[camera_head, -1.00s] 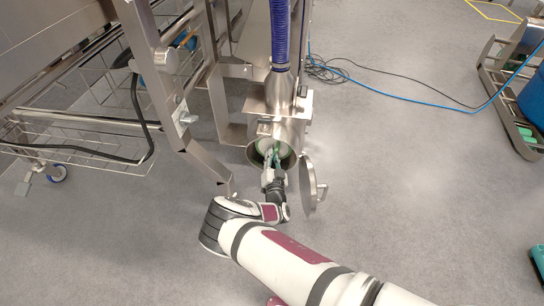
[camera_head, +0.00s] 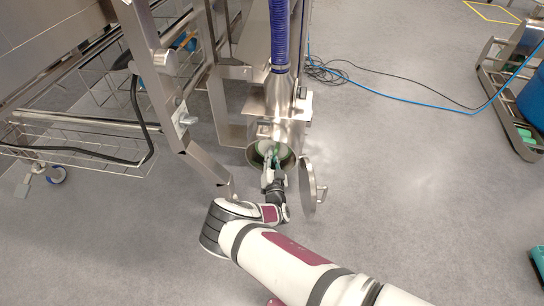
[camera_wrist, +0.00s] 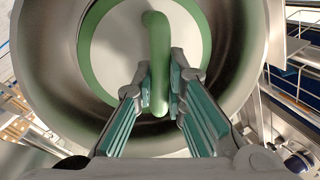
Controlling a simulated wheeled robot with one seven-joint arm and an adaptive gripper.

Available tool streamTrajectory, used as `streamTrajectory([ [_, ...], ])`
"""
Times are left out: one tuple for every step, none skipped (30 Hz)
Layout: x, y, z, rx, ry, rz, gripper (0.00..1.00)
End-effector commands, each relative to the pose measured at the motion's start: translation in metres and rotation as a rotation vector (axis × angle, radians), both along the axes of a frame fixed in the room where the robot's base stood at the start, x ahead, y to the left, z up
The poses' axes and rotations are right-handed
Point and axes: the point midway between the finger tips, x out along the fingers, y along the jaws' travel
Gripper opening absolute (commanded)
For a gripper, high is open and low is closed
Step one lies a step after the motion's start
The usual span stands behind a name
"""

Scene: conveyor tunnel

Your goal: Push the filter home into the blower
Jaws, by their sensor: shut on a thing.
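The blower is a steel housing (camera_head: 284,105) with a round open mouth, under a blue ribbed hose (camera_head: 280,35). Its round door (camera_head: 309,185) hangs open to the right of the mouth. The filter, a white disc with a green rim (camera_wrist: 115,40), sits inside the blower's round steel opening (camera_wrist: 235,85) in the wrist view. A green bar handle (camera_wrist: 158,50) crosses the filter's face. My gripper (camera_wrist: 160,88) is shut on this handle, one finger on each side. In the head view my gripper (camera_head: 272,166) reaches into the mouth. The filter's back edge and depth are hidden.
A steel frame leg (camera_head: 165,95) and a wire basket (camera_head: 75,145) stand left of the blower. Black and blue cables (camera_head: 380,92) lie on the floor behind. A rack with a blue drum (camera_head: 535,98) stands at far right. The floor right of the door is clear.

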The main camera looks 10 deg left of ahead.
Motion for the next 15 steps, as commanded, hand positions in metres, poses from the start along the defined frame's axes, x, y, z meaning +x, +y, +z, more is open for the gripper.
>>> streamTrajectory([
  [0.0008, 0.0004, 0.0016, 0.002, -0.003, 0.0, 0.01],
  [0.0008, 0.0004, 0.0016, 0.002, -0.003, 0.0, 0.01],
  [0.0008, 0.0004, 0.0016, 0.002, -0.003, 0.0, 0.01],
  [0.0009, 0.0005, 0.0016, 0.002, -0.003, 0.0, 0.01],
  [0.0009, 0.0004, 0.0017, 0.002, -0.003, 0.0, 0.01],
  [0.0009, 0.0004, 0.0017, 0.002, -0.003, 0.0, 0.01],
  [0.0009, 0.0004, 0.0017, 0.002, -0.003, 0.0, 0.01],
  [0.0009, 0.0004, 0.0017, 0.002, -0.003, 0.0, 0.01],
  [0.0009, 0.0004, 0.0017, 0.002, -0.003, 0.0, 0.01],
  [0.0009, 0.0005, 0.0018, 0.002, -0.003, 0.0, 0.01],
  [0.0009, 0.0005, 0.0018, 0.002, -0.003, 0.0, 0.19],
  [0.0009, 0.0005, 0.0016, 0.002, -0.003, 0.0, 0.28],
  [0.0008, 0.0005, 0.0015, 0.001, -0.002, 0.001, 0.35],
  [0.0007, 0.0004, 0.0015, 0.001, -0.002, 0.001, 0.36],
  [0.0006, 0.0004, 0.0012, 0.001, -0.002, 0.001, 0.36],
])
